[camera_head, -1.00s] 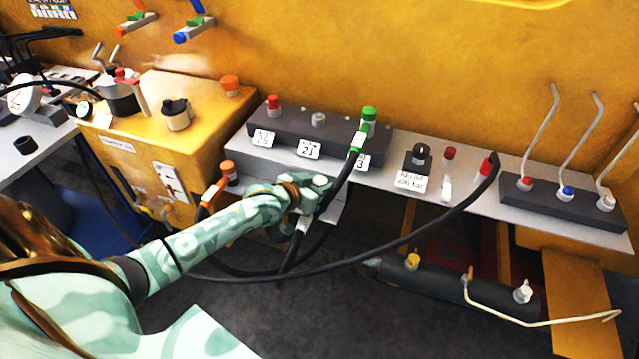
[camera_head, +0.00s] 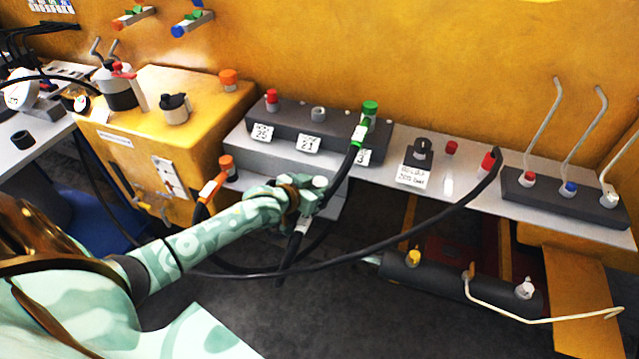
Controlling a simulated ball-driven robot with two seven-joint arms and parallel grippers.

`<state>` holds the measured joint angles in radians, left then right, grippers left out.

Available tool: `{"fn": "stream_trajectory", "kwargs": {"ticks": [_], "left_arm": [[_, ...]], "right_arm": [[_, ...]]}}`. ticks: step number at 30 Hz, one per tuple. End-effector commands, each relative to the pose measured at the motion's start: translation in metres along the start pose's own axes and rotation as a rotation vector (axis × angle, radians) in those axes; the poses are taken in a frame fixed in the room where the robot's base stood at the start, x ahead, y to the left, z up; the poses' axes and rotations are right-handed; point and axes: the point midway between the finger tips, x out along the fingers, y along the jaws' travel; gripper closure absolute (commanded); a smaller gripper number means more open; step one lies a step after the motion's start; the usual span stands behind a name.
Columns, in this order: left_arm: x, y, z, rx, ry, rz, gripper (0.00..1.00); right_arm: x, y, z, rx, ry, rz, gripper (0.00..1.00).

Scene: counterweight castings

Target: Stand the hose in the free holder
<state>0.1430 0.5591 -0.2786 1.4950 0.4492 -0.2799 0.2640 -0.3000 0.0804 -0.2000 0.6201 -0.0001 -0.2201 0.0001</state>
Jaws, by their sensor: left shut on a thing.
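My left gripper (camera_head: 312,190) is shut on a black hose (camera_head: 340,176) below the shelf's front edge, left of the middle. The hose slants up and right from the jaws to a white end fitting with a green band (camera_head: 358,136), just in front of the green-capped post on the dark block. Whether the fitting touches that post or block, I cannot tell. Below the jaws the hose hangs down, with a white label. My right gripper is not in view.
The dark block (camera_head: 285,128) carries red, grey and green (camera_head: 370,108) fittings and numbered tags. A black knob (camera_head: 422,147) and a red-topped piece (camera_head: 451,148) stand right of it. A lever block (camera_head: 560,198) is farther right. An orange-banded hose end (camera_head: 210,187) hangs near my arm.

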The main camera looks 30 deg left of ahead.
Motion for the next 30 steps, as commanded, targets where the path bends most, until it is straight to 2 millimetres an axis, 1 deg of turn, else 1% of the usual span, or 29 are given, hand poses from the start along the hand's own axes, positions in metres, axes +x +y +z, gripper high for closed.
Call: {"fn": "stream_trajectory", "kwargs": {"ticks": [16,17,18,19,27,30], "left_arm": [[0.006,0.0,0.012,0.0,0.002,0.0,1.0],[0.005,0.0,0.011,0.0,0.002,0.0,0.6],[0.005,0.0,0.011,0.0,0.002,0.0,0.49],[0.005,0.0,0.011,0.0,0.002,0.0,0.41],[0.005,0.0,0.013,0.0,-0.001,0.0,0.4],[-0.001,0.0,0.012,0.0,-0.001,0.0,0.4]], "right_arm": [[0.007,-0.001,0.002,0.0,-0.005,-0.002,0.43],[0.007,-0.001,0.002,0.0,-0.004,-0.001,0.43],[0.006,-0.001,0.002,0.0,-0.004,-0.001,0.43],[0.006,-0.001,0.002,0.0,-0.004,-0.001,0.43],[0.006,-0.001,0.002,0.0,-0.004,-0.001,0.43],[0.003,0.0,0.001,0.0,-0.002,-0.001,0.43]]}}
